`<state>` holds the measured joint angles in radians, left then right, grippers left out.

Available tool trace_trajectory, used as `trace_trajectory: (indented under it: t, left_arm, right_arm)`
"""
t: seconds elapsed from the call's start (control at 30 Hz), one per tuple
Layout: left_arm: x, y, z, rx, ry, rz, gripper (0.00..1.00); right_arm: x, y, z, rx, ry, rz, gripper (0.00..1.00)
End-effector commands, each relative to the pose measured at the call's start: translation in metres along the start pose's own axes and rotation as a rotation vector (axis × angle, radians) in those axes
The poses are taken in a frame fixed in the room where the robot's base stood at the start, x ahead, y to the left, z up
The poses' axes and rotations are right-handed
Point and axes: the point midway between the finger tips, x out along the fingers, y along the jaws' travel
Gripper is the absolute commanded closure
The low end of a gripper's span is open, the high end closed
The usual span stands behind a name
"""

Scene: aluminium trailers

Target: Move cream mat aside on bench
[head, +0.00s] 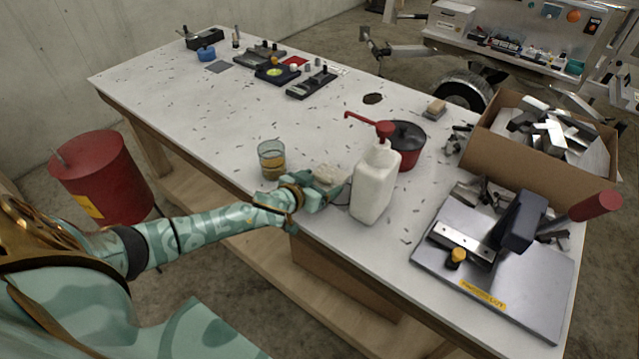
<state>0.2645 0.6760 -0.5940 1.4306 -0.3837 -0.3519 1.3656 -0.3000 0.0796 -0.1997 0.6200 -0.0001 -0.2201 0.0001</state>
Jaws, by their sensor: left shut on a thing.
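The cream mat (325,173) shows as a small pale patch on the white bench (225,120), near its front edge between the glass and the white pump bottle. My left gripper (335,190) reaches in from the left over the front edge and is shut on the mat's near side. The gripper's fingers hide part of the mat, and I cannot tell whether it lies flat or is bunched. My right gripper is not in view.
A glass of amber liquid (271,160) stands just left of the mat. A white pump bottle (374,185) stands close right, with a red pot (408,150) behind it. A grey-plated tool (530,300) and cardboard box (500,130) fill the right. The bench's left middle has only scattered shavings.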

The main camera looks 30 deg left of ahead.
Motion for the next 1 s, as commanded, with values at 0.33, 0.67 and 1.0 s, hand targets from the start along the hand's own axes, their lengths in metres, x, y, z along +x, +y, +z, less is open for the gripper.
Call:
trace_trajectory:
  t: [0.33, 0.67, 1.0]
  left_arm:
    - [0.001, 0.000, 0.003, 0.001, 0.000, 0.000, 0.00]
    - [-0.013, 0.000, 0.003, -0.001, -0.002, 0.001, 0.00]
    - [-0.107, 0.003, -0.002, -0.002, -0.002, 0.000, 0.00]
  right_arm:
    - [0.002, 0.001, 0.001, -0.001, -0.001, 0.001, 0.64]
    - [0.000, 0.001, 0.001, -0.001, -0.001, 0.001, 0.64]
    - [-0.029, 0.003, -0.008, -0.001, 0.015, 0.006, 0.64]
